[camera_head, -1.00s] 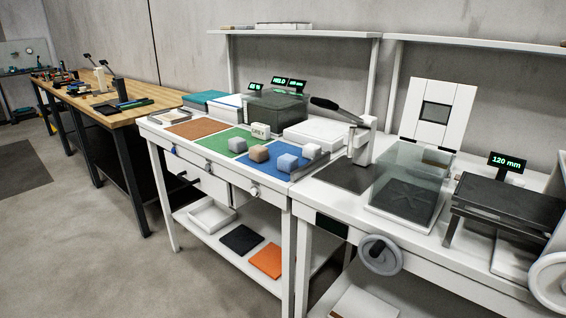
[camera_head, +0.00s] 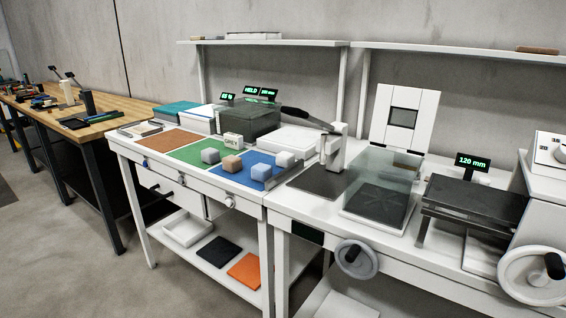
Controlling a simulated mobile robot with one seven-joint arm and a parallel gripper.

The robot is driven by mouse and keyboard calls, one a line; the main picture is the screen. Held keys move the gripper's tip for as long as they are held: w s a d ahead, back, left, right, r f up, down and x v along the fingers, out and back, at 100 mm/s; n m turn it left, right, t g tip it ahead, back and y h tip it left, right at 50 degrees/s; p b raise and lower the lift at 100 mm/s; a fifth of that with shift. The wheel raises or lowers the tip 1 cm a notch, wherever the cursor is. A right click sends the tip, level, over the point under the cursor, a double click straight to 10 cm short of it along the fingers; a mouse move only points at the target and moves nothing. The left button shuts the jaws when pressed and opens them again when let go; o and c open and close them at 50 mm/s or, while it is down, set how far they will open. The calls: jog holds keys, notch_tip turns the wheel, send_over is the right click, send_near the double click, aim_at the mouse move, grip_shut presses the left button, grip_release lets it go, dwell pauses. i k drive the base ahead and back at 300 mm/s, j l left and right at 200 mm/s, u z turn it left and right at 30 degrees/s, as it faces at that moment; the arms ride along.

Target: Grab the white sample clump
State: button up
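Several small blocky clumps sit on the coloured mats of the white bench in the head view. The palest, a whitish clump (camera_head: 285,159), is at the right end of the blue mat (camera_head: 236,178). A pale bluish clump (camera_head: 261,172) is in front of it to the left. A tan clump (camera_head: 232,164) is further left, near the green-blue border. A grey clump (camera_head: 210,156) is on the green mat (camera_head: 190,153). At this size I cannot tell their exact colours. My gripper is not in view.
A small block marked "GREY" (camera_head: 233,140) stands behind the clumps. A lever press (camera_head: 334,148) and a clear-walled box (camera_head: 384,188) stand to the right. A handwheel (camera_head: 356,259) juts from the bench front. Open floor (camera_head: 70,270) lies in front at left.

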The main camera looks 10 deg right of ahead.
aim_at(284, 160)
jog(key=i+j+z, duration=0.25)
jog(key=i+j, duration=0.15)
jog(key=j, duration=0.2)
jog(key=i+j+z, duration=0.3)
jog(key=j, duration=0.35)
jog(key=i+j+z, duration=0.1)
jog(key=i+j, duration=0.15)
jog(key=i+j+z, duration=0.15)
jog(key=j, duration=0.35)
jog(key=i+j+z, duration=0.15)
jog(key=j, duration=0.2)
jog(key=i+j, duration=0.1)
jog(key=i, duration=0.4)
